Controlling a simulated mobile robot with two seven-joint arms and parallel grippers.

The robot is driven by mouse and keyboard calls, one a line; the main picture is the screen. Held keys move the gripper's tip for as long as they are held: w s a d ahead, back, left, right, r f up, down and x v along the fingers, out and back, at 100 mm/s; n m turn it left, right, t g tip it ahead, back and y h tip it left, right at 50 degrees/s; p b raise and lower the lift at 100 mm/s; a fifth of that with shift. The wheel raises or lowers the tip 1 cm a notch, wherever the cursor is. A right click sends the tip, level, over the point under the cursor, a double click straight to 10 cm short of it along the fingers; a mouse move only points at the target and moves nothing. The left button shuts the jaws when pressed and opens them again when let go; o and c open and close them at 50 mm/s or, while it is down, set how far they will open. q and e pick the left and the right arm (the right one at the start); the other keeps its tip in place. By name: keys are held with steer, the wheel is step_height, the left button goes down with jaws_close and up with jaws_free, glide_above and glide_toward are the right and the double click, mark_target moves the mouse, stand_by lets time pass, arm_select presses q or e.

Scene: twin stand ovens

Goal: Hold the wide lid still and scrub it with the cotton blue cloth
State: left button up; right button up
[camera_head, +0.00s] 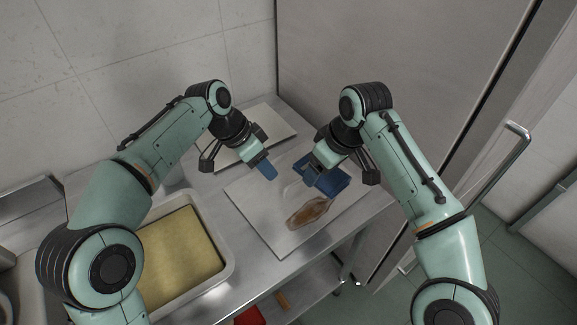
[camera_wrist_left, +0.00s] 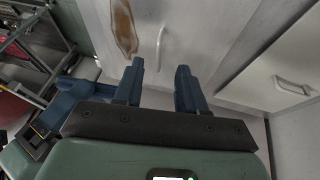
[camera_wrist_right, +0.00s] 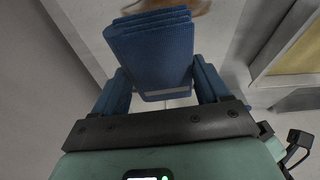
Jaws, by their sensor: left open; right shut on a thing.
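The wide lid (camera_head: 252,200) lies flat on the metal worktop, pale grey, with a brown stain (camera_head: 309,212) toward its front right. In the left wrist view its handle (camera_wrist_left: 160,45) stands beside the stain. My left gripper (camera_head: 266,171) is open and empty above the lid's back left part; its fingers are apart from the handle. My right gripper (camera_head: 316,178) is shut on the folded blue cloth (camera_head: 336,183), over the lid's right side behind the stain. The cloth fills the space between the fingers in the right wrist view (camera_wrist_right: 155,50). Whether it touches the lid is unclear.
A second pale lid (camera_head: 275,127) lies at the back of the worktop, with a handle (camera_wrist_left: 293,86). A pale tray (camera_head: 226,268) with a yellow slab (camera_head: 180,252) stands at the left front. A tall grey cabinet (camera_head: 400,70) closes off the right back. The worktop's front edge is open.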

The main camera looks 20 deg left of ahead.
mark_target(283, 193)
arm_select(q)
steer(key=x, duration=1)
steer(key=shift+d+f, duration=0.15)
steer(key=shift+f, duration=0.2)
jaws_close()
